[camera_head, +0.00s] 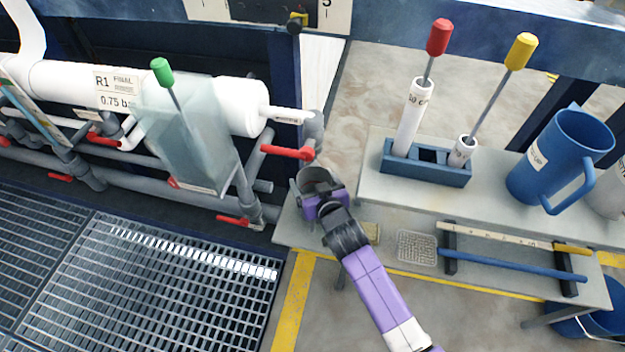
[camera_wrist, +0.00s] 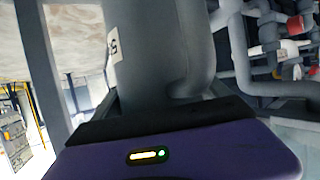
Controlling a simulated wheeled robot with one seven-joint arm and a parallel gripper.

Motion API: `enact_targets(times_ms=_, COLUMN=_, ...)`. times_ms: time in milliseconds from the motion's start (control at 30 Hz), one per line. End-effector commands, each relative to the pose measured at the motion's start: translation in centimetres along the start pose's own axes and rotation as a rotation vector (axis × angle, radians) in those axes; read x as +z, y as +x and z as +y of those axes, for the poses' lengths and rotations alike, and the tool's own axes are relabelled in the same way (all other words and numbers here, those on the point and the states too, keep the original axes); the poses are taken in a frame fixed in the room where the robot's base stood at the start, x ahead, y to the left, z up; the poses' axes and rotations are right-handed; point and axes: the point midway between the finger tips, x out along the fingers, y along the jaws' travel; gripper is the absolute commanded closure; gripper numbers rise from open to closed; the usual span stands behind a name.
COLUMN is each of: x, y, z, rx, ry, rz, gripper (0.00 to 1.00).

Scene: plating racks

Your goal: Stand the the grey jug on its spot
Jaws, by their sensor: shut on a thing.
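The grey jug (camera_head: 316,176) is at the left end of the bench, held in my gripper (camera_head: 322,200). I look down into its open top in the head view. In the wrist view the grey jug (camera_wrist: 160,45) fills the middle, close up, with a white label on its left side. My gripper is shut on it. The jug's base is hidden behind my gripper, so I cannot tell whether it touches the bench. No marked spot for the jug is clearly recognisable.
The grey bench (camera_head: 385,195) carries a blue holder (camera_head: 425,172) with white tubes, a blue jug (camera_head: 560,150) and a rack with a blue bar (camera_head: 510,264). Pipes with red valve handles (camera_head: 287,152) run close on the left. A floor grating (camera_head: 170,280) lies front left.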

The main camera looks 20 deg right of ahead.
Motion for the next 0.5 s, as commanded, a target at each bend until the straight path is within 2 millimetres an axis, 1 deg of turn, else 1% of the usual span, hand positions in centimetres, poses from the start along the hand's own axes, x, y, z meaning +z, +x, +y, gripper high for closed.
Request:
enact_targets(times_ms=33, x=0.0, y=0.1, z=0.0, rx=0.000, ry=0.000, rz=0.002, gripper=0.13)
enact_targets(times_ms=100, x=-0.1, y=0.0, z=0.0, rx=0.000, ry=0.000, rz=0.002, gripper=0.00)
enact_targets(times_ms=367, x=0.1, y=-0.1, z=0.0, rx=0.000, ry=0.000, rz=-0.001, gripper=0.00)
enact_targets(times_ms=500, x=0.0, y=-1.5, z=0.0, rx=0.000, ry=0.000, rz=0.000, gripper=0.00)
